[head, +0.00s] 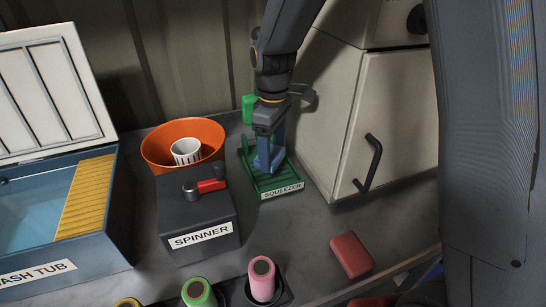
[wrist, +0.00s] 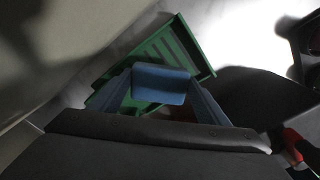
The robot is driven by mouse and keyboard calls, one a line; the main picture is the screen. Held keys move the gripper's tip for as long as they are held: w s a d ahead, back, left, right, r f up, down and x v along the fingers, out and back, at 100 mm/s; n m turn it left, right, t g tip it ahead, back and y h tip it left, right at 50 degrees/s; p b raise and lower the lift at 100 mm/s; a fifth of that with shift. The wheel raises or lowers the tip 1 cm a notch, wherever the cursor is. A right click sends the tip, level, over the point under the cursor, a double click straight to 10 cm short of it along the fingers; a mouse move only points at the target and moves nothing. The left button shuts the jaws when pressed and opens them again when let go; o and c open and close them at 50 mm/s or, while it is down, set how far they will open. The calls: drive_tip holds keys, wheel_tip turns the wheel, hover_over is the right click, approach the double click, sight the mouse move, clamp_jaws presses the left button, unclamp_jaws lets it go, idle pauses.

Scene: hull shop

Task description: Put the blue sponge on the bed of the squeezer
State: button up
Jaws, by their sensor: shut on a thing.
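The green squeezer (head: 282,181) stands on the bench in the head view, its name label on the front edge. Its ribbed green bed (wrist: 170,45) also shows in the wrist view. My gripper (head: 268,160) points down over the squeezer. In the wrist view my gripper (wrist: 160,88) is shut on the blue sponge (wrist: 162,80), which sits between its two blue-grey fingers. The sponge is over the bed, and I cannot tell whether it touches it. In the head view the fingers hide most of the sponge.
The spinner (head: 200,225) with its red-handled crank and orange bowl (head: 150,150) stands left of the squeezer. A cream cabinet (head: 390,110) stands close on the right. A red block (head: 351,255) lies at the front right. A pink roll (head: 262,281) stands at the front edge.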

sight(273, 153)
drive_tip(key=shift+w+f+p, duration=0.15)
drive_tip(key=shift+f+p, duration=0.6)
drive_tip(key=shift+f, duration=1.05)
drive_tip(key=shift+f, duration=0.1)
drive_tip(key=o, duration=0.7)
wheel_tip(273, 153, up, 12)
drive_tip(key=b, duration=0.3)
